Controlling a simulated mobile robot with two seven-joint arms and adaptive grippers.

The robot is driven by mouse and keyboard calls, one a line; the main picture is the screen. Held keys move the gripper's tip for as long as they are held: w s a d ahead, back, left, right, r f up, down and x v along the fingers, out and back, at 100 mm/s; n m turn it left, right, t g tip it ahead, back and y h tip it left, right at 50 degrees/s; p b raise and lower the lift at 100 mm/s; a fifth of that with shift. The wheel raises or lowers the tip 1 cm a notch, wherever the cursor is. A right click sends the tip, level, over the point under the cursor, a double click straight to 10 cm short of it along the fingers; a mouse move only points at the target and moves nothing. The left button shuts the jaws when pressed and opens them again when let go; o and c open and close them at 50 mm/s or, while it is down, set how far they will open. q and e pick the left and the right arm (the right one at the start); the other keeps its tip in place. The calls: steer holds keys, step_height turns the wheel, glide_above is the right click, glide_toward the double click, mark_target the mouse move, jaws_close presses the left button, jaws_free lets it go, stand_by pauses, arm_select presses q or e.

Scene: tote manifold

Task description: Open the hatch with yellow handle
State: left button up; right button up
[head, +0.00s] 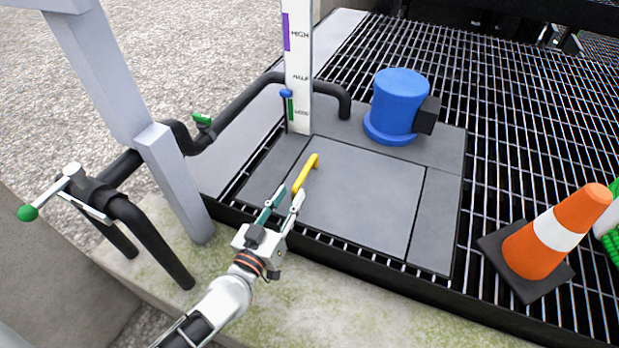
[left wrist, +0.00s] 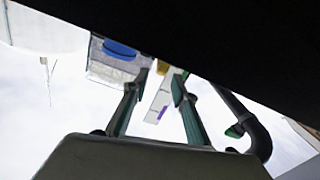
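The hatch (head: 365,200) is a flat grey panel, lying closed and level with the surrounding deck plates. Its yellow handle (head: 306,174) is a raised bar near the panel's left edge. My left gripper (head: 284,193) is just on the near side of the handle, its two fingers spread with a gap between them. In the left wrist view, the left gripper (left wrist: 158,85) also shows its fingers apart, with nothing clearly held. A dark surface fills the upper part of that view. I cannot tell whether a finger touches the handle. My right gripper is not in view.
A blue capped cylinder (head: 398,105) stands behind the hatch. A white level post (head: 298,70) rises at its back left corner. Black pipes (head: 235,105) and a grey post (head: 172,180) are at left. An orange cone (head: 558,232) stands on the grating at right.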

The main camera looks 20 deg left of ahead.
mark_target(301, 176)
arm_select(q)
steer(key=shift+f, duration=0.4)
steer(key=shift+w+r, duration=0.15)
steer(key=shift+w, duration=0.25)
steer(key=w+b, duration=0.1)
steer(key=w, duration=0.6)
steer(key=shift+d, duration=0.15)
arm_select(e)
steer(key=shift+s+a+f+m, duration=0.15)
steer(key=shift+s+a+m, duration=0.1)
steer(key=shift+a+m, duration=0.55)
arm_select(q)
steer(key=shift+r, duration=0.1)
jaws_close()
